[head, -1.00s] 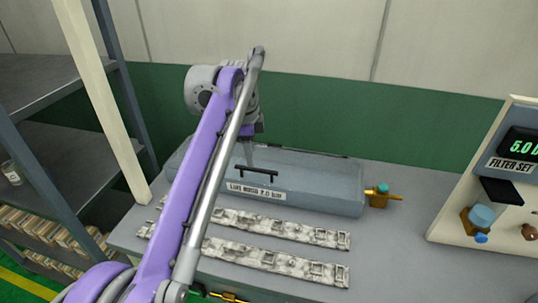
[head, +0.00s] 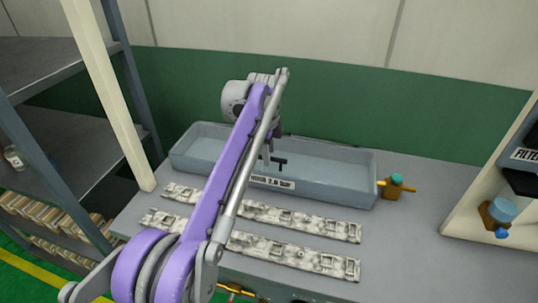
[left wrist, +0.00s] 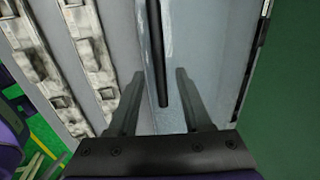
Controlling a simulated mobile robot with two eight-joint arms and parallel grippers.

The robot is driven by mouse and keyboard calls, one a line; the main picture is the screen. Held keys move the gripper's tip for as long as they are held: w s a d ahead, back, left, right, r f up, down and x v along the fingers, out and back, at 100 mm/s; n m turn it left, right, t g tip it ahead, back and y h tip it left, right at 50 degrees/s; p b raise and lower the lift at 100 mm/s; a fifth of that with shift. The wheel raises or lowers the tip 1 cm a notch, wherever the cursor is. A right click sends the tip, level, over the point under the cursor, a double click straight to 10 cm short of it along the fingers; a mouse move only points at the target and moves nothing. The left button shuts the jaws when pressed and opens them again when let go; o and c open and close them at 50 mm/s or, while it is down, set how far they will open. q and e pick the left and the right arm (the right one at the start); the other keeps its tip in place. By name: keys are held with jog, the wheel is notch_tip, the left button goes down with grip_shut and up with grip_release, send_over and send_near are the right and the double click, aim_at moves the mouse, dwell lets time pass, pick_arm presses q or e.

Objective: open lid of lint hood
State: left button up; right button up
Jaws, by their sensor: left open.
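The grey-blue lint hood (head: 345,190) lies along the back of the bench, with a white label (head: 272,182) on its front. Its top looks recessed inside a pale rim. I cannot tell the lid's position from this view. A black bar handle (head: 279,162) is near the front edge, partly behind my arm. My left gripper (head: 266,158) is at the handle. In the left wrist view the open fingers (left wrist: 160,74) stand on either side of the handle (left wrist: 155,45), with gaps to both. My right gripper is not in view.
Two pale, mottled strips (head: 300,220) (head: 300,256) lie in front of the hood. A brass fitting with a teal knob (head: 396,184) stands off its right end. Bare bench (head: 430,240) lies between.

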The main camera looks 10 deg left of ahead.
pick_arm(q)
jog(key=shift+f, duration=0.25)
grip_shut()
dwell(1.4)
